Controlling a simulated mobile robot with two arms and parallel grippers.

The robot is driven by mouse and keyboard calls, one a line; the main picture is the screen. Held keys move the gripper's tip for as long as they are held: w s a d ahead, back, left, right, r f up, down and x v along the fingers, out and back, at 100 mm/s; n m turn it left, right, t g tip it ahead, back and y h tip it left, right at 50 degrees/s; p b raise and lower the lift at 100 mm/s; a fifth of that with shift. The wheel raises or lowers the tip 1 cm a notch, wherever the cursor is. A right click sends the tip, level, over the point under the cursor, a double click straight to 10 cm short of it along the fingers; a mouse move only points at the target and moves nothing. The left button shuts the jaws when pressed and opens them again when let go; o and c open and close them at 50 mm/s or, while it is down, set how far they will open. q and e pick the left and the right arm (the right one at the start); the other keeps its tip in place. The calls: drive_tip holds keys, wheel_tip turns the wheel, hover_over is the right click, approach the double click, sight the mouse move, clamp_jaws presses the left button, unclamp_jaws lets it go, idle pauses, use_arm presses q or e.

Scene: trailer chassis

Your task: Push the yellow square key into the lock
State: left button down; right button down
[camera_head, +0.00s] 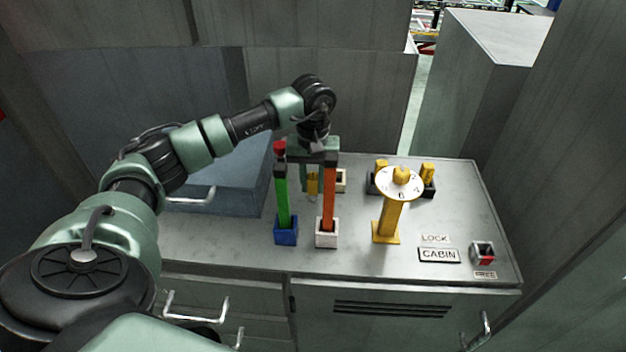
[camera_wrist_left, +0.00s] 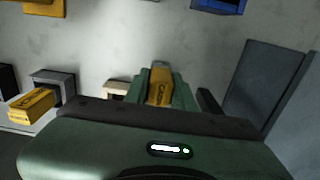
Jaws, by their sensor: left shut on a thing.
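My left gripper (camera_head: 312,186) is shut on the yellow square key (camera_head: 313,180), behind the green and orange levers in the head view. In the left wrist view the yellow key (camera_wrist_left: 160,84) sits between the two green fingers. A small cream block with a dark opening (camera_head: 341,181) stands on the counter just right of the gripper; it also shows in the wrist view (camera_wrist_left: 116,88), partly hidden by the gripper body. I cannot tell whether this block is the lock, or whether the key's lower end touches anything. My right gripper is not in view.
A green lever (camera_head: 282,203) and an orange lever (camera_head: 329,195) stand in front of the gripper. A yellow post with a round dial (camera_head: 390,220) stands to the right. Behind it, yellow blocks (camera_head: 427,172) sit in dark holders. LOCK and CABIN labels (camera_head: 438,255) lie near the front.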

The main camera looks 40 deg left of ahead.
use_arm(q)
drive_tip(key=c, duration=1.2)
unclamp_jaws()
drive_tip(key=shift+f, duration=0.1)
drive_tip(key=shift+o, duration=0.2)
